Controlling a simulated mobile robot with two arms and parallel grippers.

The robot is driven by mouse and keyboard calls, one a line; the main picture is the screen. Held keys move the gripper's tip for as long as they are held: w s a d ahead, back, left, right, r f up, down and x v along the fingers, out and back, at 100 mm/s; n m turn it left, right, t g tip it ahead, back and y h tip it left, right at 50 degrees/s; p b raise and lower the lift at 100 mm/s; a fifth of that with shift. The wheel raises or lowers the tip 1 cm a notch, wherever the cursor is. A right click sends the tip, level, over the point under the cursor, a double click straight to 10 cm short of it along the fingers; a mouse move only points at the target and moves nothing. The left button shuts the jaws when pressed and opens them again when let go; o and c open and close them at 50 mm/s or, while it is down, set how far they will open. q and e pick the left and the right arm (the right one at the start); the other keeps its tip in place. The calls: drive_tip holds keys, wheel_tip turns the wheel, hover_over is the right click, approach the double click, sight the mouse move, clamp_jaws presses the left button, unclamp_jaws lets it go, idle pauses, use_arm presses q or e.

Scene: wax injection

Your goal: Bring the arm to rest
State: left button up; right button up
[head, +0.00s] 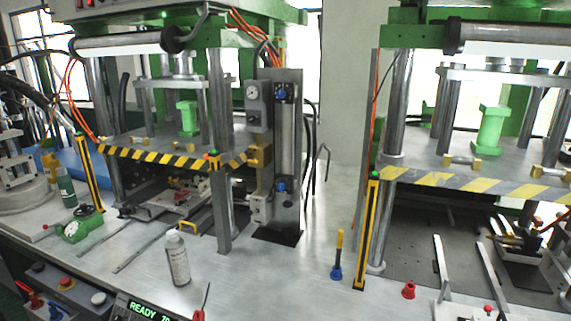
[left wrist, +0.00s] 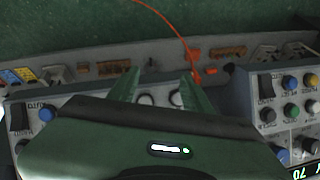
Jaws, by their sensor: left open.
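My left gripper (left wrist: 160,88) shows in the left wrist view. Its two dark green fingers stand apart with nothing between them. Behind the fingertips is a grey control panel (left wrist: 85,100) with knobs and buttons; I cannot tell how far the fingertips are from it. Neither of my arms shows in the head view, and my right gripper is in no view.
A steel bench (head: 318,250) carries two green presses with striped guards (head: 160,157). A white bottle (head: 178,260), a blue-and-yellow tool (head: 338,258) and a small red part (head: 409,290) stand on it. An orange cable (left wrist: 172,32) hangs near the panel. Bare bench lies mid-front.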

use_arm(q)
drive_tip(key=s+a+f+n+g+b, duration=0.2)
drive_tip(key=s+a+f+b, duration=0.1)
drive_tip(key=s+f, duration=1.7)
drive_tip(key=s+f+n+g+b, duration=0.1)
drive_tip(key=s+f, duration=0.1)
drive_tip(key=s, duration=0.7)
drive_tip(key=s+f+n+g+b, duration=0.1)
drive_tip(key=s+f, duration=0.2)
drive_tip(key=s, duration=0.6)
drive_tip(key=shift+a+f, duration=0.15)
drive_tip(key=shift+a, duration=0.1)
